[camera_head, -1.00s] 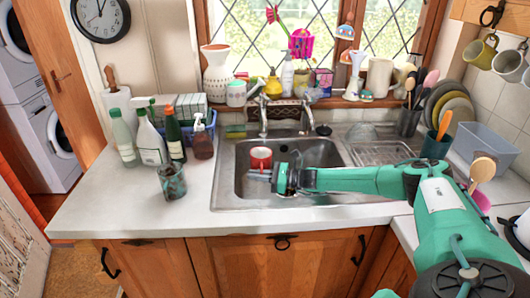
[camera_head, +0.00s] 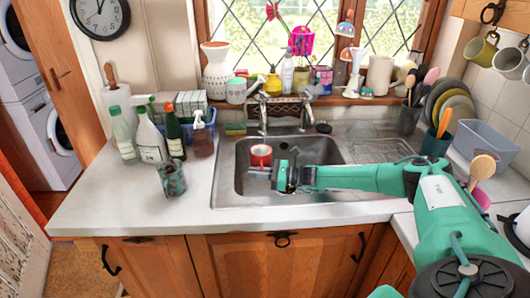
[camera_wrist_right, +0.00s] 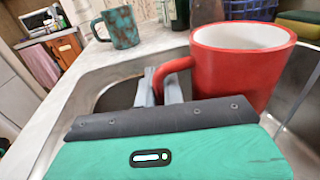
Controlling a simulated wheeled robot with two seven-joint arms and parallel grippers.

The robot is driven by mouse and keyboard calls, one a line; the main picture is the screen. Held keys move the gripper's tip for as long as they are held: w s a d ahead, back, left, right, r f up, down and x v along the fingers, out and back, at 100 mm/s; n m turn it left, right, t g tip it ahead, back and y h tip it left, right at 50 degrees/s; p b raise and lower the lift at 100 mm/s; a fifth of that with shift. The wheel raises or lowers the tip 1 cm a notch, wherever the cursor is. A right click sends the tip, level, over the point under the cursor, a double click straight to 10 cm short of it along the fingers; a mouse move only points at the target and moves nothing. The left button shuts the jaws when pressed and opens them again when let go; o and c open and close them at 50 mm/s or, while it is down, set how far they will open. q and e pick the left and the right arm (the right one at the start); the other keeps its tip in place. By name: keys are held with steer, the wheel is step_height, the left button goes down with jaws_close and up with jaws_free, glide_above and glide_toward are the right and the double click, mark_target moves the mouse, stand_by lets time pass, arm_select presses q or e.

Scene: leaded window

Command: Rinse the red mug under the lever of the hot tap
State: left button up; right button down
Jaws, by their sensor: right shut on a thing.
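The red mug (camera_head: 261,155) is upright with its pale inside showing, in or over the left part of the sink (camera_head: 232,185), close in front of the left tap (camera_head: 263,115). My right gripper (camera_head: 262,171) is shut on its handle. In the right wrist view the red mug (camera_wrist_right: 240,70) fills the right side, and the grey fingers (camera_wrist_right: 163,84) close around the handle. A second tap (camera_head: 306,112) stands to the right. I cannot tell which tap is hot, and no running water shows. My left gripper is out of view.
Bottles (camera_head: 150,135) and a blue basket (camera_head: 198,128) stand left of the sink. A teal-brown mug (camera_head: 172,180) is on the counter, also in the right wrist view (camera_wrist_right: 118,27). Vases and pots line the sill. The front left counter is clear.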

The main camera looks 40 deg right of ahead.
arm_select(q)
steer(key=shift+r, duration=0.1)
arm_select(e)
steer(key=shift+r, duration=0.15)
